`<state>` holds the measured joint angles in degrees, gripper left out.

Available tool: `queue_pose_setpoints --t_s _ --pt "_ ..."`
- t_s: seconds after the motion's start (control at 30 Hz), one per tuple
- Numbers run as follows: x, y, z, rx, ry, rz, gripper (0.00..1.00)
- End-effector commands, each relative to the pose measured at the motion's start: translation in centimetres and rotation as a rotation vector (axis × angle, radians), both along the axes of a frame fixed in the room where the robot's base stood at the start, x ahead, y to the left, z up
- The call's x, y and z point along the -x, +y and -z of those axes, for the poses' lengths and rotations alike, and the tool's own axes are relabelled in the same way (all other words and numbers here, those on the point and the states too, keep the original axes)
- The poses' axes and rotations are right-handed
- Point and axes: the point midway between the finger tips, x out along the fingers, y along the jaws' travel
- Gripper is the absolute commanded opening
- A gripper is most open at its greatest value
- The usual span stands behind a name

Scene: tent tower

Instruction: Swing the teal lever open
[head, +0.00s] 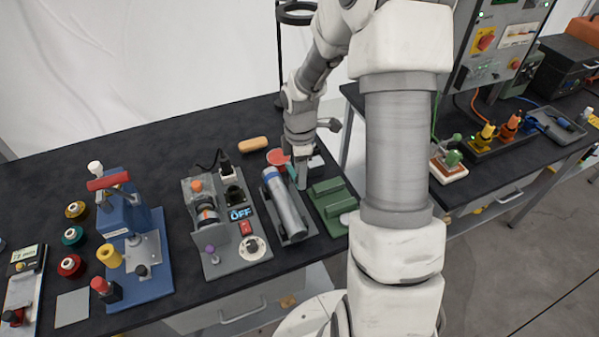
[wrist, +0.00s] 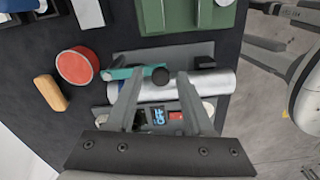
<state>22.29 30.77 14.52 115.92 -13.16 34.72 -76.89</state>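The teal lever (wrist: 122,73) shows in the wrist view as a short teal bar with a round black knob (wrist: 160,75) at its right end. It lies along the silver cylinder (wrist: 218,83), which is on a grey base (wrist: 190,51). In the head view the cylinder (head: 286,207) stands in the middle of the bench, and my gripper (head: 299,184) points down at its far end; the lever is mostly hidden there. My gripper (wrist: 159,77) is open in the wrist view, with the knob appearing between its fingertips. I cannot tell whether either finger touches it.
A green block fixture (head: 328,199) stands close right of the cylinder. A panel with an OFF display (head: 240,213) stands close left. A red disc (head: 277,157) and a tan block (head: 253,145) lie behind. A blue press (head: 130,235) is farther left.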

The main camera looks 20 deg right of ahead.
Motion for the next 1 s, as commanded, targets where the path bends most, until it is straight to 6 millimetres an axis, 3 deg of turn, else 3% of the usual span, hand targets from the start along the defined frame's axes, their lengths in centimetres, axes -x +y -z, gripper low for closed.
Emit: queue_pose_setpoints --t_s 0.33,0.47,1.0 --pt "0.0 0.1 -0.1 -0.001 0.001 0.0 0.59" --pt "-0.1 0.0 -1.2 0.0 -0.003 0.001 0.59" --pt "-0.1 0.0 -13.5 0.001 -0.005 0.001 0.59"
